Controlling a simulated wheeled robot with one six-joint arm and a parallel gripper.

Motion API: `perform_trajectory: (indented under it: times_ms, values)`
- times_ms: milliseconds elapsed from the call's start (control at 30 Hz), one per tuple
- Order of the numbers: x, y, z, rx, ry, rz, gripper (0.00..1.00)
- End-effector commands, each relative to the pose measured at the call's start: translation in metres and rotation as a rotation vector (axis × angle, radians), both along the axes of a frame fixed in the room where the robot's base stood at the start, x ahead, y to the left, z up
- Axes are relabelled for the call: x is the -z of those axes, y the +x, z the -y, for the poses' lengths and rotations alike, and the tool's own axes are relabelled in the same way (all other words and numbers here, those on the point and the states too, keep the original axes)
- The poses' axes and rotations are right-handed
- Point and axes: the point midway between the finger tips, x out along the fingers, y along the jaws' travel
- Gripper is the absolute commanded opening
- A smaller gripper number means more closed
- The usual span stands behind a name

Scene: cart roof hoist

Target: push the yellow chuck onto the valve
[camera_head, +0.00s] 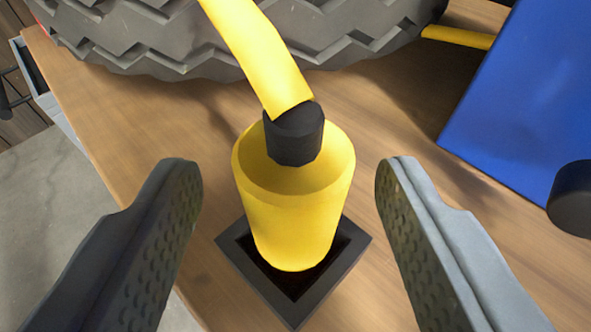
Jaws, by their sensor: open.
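The yellow chuck (292,222) stands upright in a black square holder (292,308) on a wooden surface. A black fitting (294,135) sits in its top, and a yellow hose (258,52) runs up from it out of view. My gripper (288,185) is open, with one finger on each side of the chuck. Gaps show between both fingers and the chuck. I cannot make out a valve.
A big grey tyre (230,38) with deep tread lies behind the chuck. A blue panel (520,95) and a black round part (572,198) are at the right. The wooden surface (135,125) ends at the left, with grey floor beyond.

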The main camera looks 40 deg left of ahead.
Motion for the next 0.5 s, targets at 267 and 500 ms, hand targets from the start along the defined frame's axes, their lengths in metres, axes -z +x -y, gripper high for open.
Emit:
perform_trajectory:
  times_ms: [267, 500]
  values:
    - [0.013, 0.025, -0.021, -0.001, 0.001, -0.001, 0.54]
    - [0.013, 0.028, -0.024, 0.000, 0.001, -0.001, 0.54]
